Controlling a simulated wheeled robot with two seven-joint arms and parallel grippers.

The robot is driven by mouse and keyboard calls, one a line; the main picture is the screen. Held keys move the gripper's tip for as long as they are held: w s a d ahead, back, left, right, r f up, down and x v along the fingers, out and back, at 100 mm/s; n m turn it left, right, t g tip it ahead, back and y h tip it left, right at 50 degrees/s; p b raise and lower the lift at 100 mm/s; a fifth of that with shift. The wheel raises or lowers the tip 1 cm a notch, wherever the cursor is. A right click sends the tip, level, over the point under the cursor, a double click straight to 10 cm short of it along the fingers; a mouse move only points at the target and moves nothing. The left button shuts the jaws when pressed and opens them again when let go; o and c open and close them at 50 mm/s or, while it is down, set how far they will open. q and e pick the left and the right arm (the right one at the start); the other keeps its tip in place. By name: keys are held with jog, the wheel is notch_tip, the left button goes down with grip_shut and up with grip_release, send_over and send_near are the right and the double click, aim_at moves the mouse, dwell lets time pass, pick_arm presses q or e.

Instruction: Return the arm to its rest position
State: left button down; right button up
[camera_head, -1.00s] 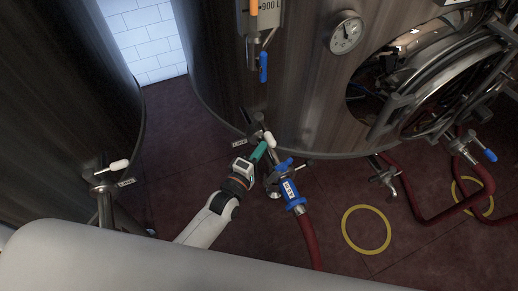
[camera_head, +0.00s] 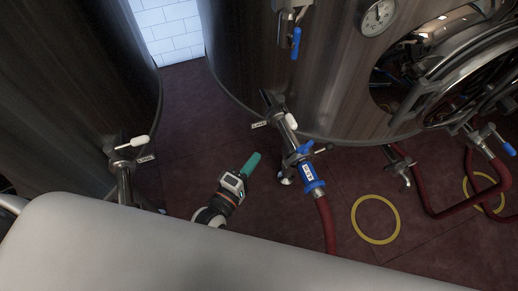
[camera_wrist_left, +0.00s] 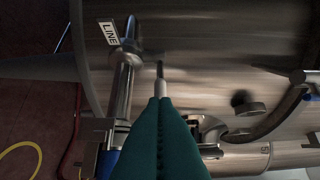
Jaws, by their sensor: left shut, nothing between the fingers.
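My left gripper (camera_head: 251,165) has teal fingers closed together, with nothing between them. It is over the dark red floor, left of and apart from the tank's valve with a white-tipped handle (camera_head: 291,121). My left arm is mostly hidden behind a large pale surface in the head view's foreground. My right gripper does not show.
A blue coupling (camera_head: 311,176) joins the valve to a red hose (camera_head: 326,222). Another tank's valve with a white handle (camera_head: 133,142) stands at the left. Yellow rings (camera_head: 376,240) mark the floor at right. Floor between the two tanks is clear.

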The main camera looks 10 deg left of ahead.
pick_arm(q)
jog(key=s+a+f+m+g+y, duration=0.1)
jog(key=s+a+f+m+g, duration=0.15)
jog(key=f, duration=0.55)
jog(key=s+a+f+m+g+y, duration=0.1)
jog(key=s+f+m+g, duration=0.15)
jog(key=f, duration=0.55)
jog(key=s+a+f+m+g+y, duration=0.1)
jog(key=s+f+m+g, duration=0.15)
jog(key=f, duration=0.55)
jog(key=s+a+f+m+g+y, duration=0.1)
jog(key=s+a+f+m+g, duration=0.3)
jog(key=s+f, duration=0.4)
jog(key=s+a+f+m+g+y, duration=0.1)
jog(key=s+a+f+m+g, duration=0.3)
jog(key=s, duration=1.3)
notch_tip(320, 180, down, 5)
jog(key=shift+r+m+g+y, duration=0.1)
jog(key=shift+m+g+y, duration=0.25)
jog(key=shift+m, duration=0.3)
